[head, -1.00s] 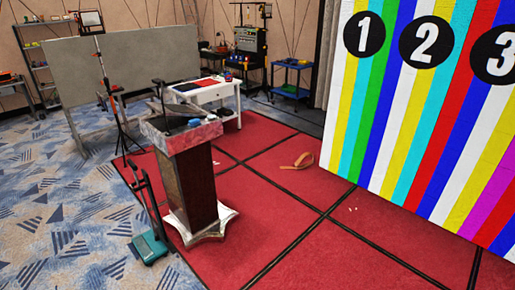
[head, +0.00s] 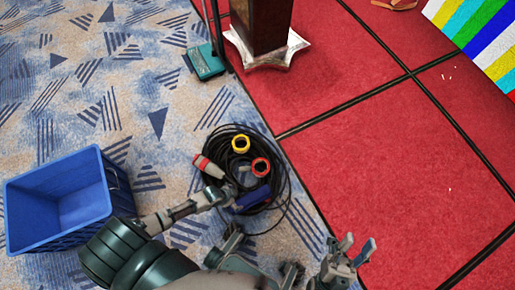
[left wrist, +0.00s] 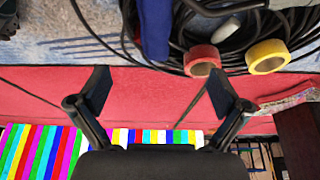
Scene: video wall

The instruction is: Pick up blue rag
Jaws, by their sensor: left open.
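A dark blue piece, possibly the blue rag, shows at the top of the left wrist view (left wrist: 155,28), beside the cable coil and the red tape roll. Its full shape is cut off there. My left gripper (head: 236,194) is over the near part of the coil in the head view, where blue shows at its tip; I cannot tell rag from finger. In the left wrist view its two dark fingers (left wrist: 160,92) are spread with nothing between them. My right gripper (head: 355,250) is open and empty over the red carpet's near edge.
The black cable coil (head: 283,205) lies on the patterned carpet with a yellow tape roll (head: 240,143), a red tape roll (head: 260,167) and a red-white connector (head: 208,166). An empty blue crate (head: 55,243) stands left. A lectern (head: 262,28) stands ahead. Red carpet to the right is mostly clear.

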